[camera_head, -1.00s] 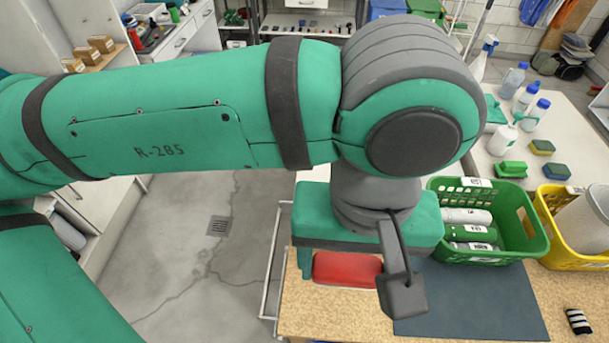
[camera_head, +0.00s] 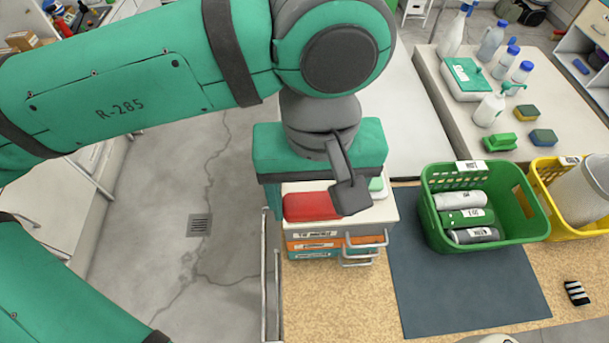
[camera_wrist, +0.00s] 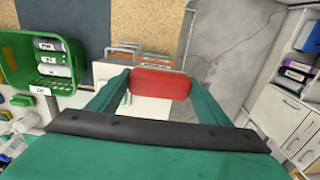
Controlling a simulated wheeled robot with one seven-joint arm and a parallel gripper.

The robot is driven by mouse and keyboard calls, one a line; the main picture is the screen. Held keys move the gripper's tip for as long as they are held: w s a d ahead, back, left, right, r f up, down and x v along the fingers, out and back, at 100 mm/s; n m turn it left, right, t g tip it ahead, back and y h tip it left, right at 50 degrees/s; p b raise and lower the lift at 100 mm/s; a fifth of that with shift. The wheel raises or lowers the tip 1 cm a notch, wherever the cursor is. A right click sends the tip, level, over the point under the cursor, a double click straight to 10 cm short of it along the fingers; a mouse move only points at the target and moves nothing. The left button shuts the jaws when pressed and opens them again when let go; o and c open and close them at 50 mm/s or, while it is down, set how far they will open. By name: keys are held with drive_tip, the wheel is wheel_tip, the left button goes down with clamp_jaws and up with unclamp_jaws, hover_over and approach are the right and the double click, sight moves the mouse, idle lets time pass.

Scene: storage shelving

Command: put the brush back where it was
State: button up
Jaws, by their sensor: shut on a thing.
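My gripper (camera_head: 325,195) points down over the small drawer unit (camera_head: 330,262) on the wooden worktop. It is shut on a red, rounded, block-like thing, which I take to be the brush (camera_head: 311,207). In the wrist view the red brush (camera_wrist: 160,83) lies crosswise between the two green fingers. Its bristles are hidden. It is above or at the unit's white top; I cannot tell whether it touches. A small green and white thing (camera_head: 377,185) shows on the right of the unit's top, partly hidden by my gripper.
A blue-grey mat (camera_head: 455,290) lies right of the unit. A green basket (camera_head: 535,222) with rolled items and a yellow basket (camera_head: 574,232) stand beyond. A striped item (camera_head: 577,292) lies at front right. Bottles, sponges and a green block (camera_head: 502,142) occupy the back table.

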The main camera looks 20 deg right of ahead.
drive_tip(key=w+d+f, duration=0.1)
drive_tip(key=w+f, duration=0.1)
drive_tip(key=w, duration=0.1)
drive_tip(key=w+d+f, duration=0.1)
drive_tip(key=w+f, duration=0.5)
drive_tip(key=shift+w+d, duration=0.2)
drive_tip(key=shift+d, duration=0.2)
drive_tip(key=shift+w+d+f, duration=0.1)
drive_tip(key=shift+w+f, duration=0.05)
drive_tip(key=shift+f, duration=0.8)
drive_tip(key=shift+w+f, duration=0.15)
drive_tip(key=shift+f, duration=0.75)
drive_tip(key=shift+f, duration=0.2)
drive_tip(key=o, duration=0.8)
drive_tip(key=shift+r, duration=0.1)
wheel_tip(320, 180, up, 12)
drive_tip(key=shift+r, duration=0.1)
